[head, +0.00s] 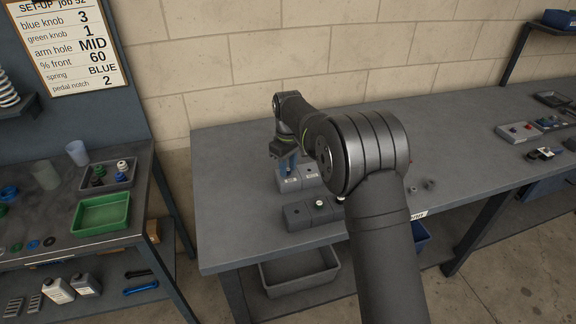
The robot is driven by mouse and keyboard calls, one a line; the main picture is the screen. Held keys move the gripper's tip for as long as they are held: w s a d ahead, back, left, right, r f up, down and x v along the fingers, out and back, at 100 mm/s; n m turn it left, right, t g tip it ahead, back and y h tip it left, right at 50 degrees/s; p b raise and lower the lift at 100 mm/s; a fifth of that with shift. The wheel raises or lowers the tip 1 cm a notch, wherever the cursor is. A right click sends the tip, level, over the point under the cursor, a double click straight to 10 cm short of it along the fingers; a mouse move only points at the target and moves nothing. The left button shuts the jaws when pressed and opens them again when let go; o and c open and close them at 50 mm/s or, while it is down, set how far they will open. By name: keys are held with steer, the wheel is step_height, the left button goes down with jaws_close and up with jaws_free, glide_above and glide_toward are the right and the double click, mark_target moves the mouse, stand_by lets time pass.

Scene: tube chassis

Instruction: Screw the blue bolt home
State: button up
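My gripper (288,163) points down at the back left of the grey bench, above a light grey block (290,184) with small labels on its front. Blue shows between the gripper body and the block's top; I cannot tell whether this is the blue bolt or part of the gripper's fingers. The fingertips are too small to tell whether they are open or shut. The bolt's thread and how deep it sits cannot be seen. My arm hides the right end of the block.
A darker grey block (298,215) with a white knob lies in front. Small dark nuts (428,185) lie right of my arm. Trays (520,133) with coloured parts stand far right. A green tray (101,214) is on the left bench. The bench's left end is clear.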

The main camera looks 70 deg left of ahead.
jaws_close()
steer(key=m, duration=0.5)
steer(key=shift+m, duration=0.3)
steer(key=shift+f+m, duration=0.1)
steer(key=shift+m, duration=0.3)
steer(key=m, duration=0.4)
